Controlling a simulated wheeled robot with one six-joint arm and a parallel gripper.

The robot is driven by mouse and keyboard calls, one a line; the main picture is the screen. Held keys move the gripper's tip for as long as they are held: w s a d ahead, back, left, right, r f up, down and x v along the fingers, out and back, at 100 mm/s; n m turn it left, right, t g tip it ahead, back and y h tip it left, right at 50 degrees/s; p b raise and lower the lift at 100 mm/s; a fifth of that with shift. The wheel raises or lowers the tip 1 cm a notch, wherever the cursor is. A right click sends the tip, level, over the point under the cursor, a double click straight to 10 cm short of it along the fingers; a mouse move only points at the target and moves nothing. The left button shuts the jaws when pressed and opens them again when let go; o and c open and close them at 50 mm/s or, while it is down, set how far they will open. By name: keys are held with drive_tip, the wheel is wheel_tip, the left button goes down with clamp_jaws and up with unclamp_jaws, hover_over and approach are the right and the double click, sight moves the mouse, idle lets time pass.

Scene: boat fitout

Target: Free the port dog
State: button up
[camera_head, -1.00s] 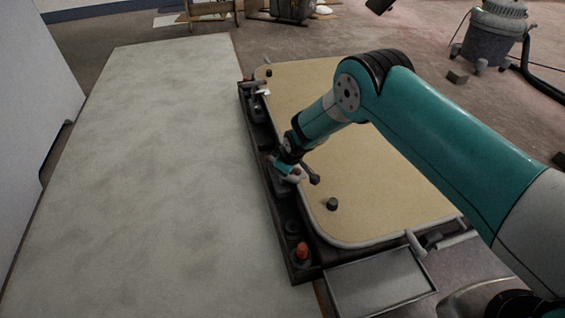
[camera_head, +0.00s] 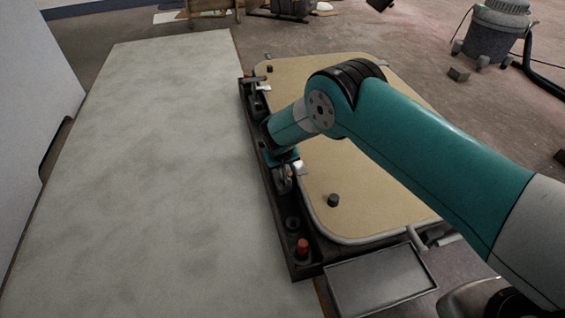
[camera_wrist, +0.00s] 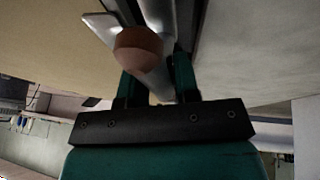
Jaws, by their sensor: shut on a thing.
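A large tan hatch panel (camera_head: 345,180) with rounded corners and a pale rim lies to the right of the pale deck. My gripper (camera_head: 285,165) is low at the panel's left edge, partly hidden by my own wrist. In the wrist view my gripper (camera_wrist: 157,90) is shut on a metal dog lever (camera_wrist: 160,22), with its orange-brown knob (camera_wrist: 138,48) showing in front of the fingers. Another dog fitting (camera_head: 258,86) with a pale handle stands at the far end of the same edge. The frames do not show which is labelled port.
A dark trough (camera_head: 308,268) runs along the panel's left edge, with an orange-topped item (camera_head: 302,247) at its near end. A grey tray (camera_head: 380,280) is at the near right. A dark knob (camera_head: 333,200) stands on the panel. The pale deck (camera_head: 150,160) is clear.

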drive_tip(key=shift+w+d+m, duration=0.1)
drive_tip(key=shift+d+m, duration=0.15)
drive_tip(key=shift+m, duration=0.05)
drive_tip(key=o, duration=0.8)
drive_tip(key=shift+o, duration=0.2)
drive_tip(key=shift+a, duration=0.1)
drive_tip(key=shift+s+a+r+p, duration=0.1)
drive_tip(key=shift+s+r+p, duration=0.15)
drive_tip(key=shift+r, duration=0.25)
drive_tip(key=p+v, duration=0.7)
drive_tip(key=v, duration=0.9)
drive_tip(key=shift+s+a+r, duration=0.15)
